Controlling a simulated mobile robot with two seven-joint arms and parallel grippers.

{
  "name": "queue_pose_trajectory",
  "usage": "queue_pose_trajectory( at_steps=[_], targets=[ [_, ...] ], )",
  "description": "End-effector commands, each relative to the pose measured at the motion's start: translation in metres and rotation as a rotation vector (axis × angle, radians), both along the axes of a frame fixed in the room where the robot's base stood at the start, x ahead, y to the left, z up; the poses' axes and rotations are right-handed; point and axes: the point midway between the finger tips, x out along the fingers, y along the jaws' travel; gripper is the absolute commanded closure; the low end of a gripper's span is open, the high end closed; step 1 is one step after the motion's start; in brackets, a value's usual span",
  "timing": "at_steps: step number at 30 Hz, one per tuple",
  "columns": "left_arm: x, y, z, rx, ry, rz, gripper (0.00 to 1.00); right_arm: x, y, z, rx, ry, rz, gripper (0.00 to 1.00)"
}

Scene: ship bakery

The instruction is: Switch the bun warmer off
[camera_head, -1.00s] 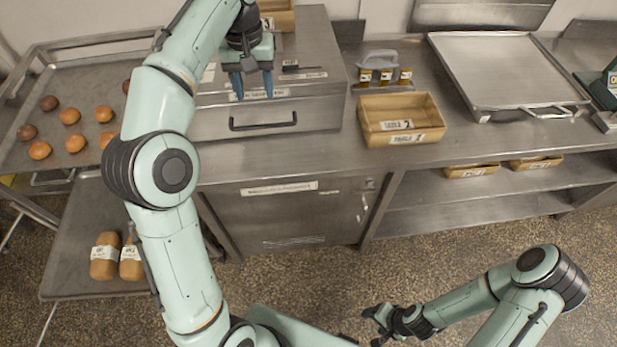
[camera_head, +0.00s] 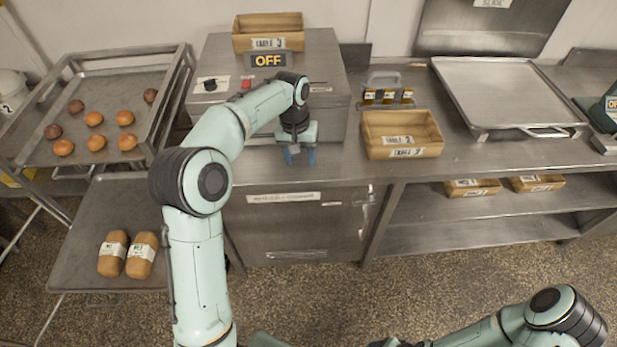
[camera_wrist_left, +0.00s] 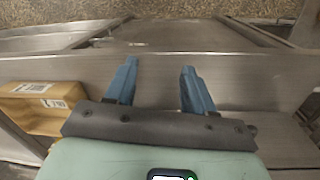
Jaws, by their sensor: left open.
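The bun warmer (camera_head: 326,97) is a steel box on the counter, partly hidden behind my left arm. A sign on its top reads OFF (camera_head: 268,60). A black knob (camera_head: 210,84) and a small red switch (camera_head: 246,84) sit on its upper face. My left gripper (camera_head: 300,156) is open and empty, in front of the warmer over the counter's front part. In the left wrist view, its blue fingers (camera_wrist_left: 158,70) are apart with only bare steel between them. My right gripper (camera_head: 391,343) is barely in view at the bottom edge.
A wooden crate (camera_head: 268,40) stands on the warmer. Another crate (camera_head: 402,134) and a caddy (camera_head: 386,91) stand right of it. A bun rack (camera_head: 95,80) is at left, loaves (camera_head: 128,254) below.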

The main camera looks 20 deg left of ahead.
Motion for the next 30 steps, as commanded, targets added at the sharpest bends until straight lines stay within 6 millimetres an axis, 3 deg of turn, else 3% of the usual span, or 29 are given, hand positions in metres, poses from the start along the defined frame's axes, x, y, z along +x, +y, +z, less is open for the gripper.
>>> queue_pose_trajectory(
  at_steps=[6,12,30],
  targets=[
    [0.001,-0.01,-0.037,-0.024,0.003,-0.022,0.47,0.001,0.0,0.001,0.0,-0.001,0.001,0.36],
    [0.001,-0.015,-0.055,-0.037,0.001,-0.031,0.47,0.001,0.0,0.001,0.001,-0.002,0.001,0.36],
    [0.001,-0.016,-0.058,-0.04,-0.002,-0.034,0.47,0.001,0.0,0.001,0.0,-0.001,0.001,0.36]
  ],
)
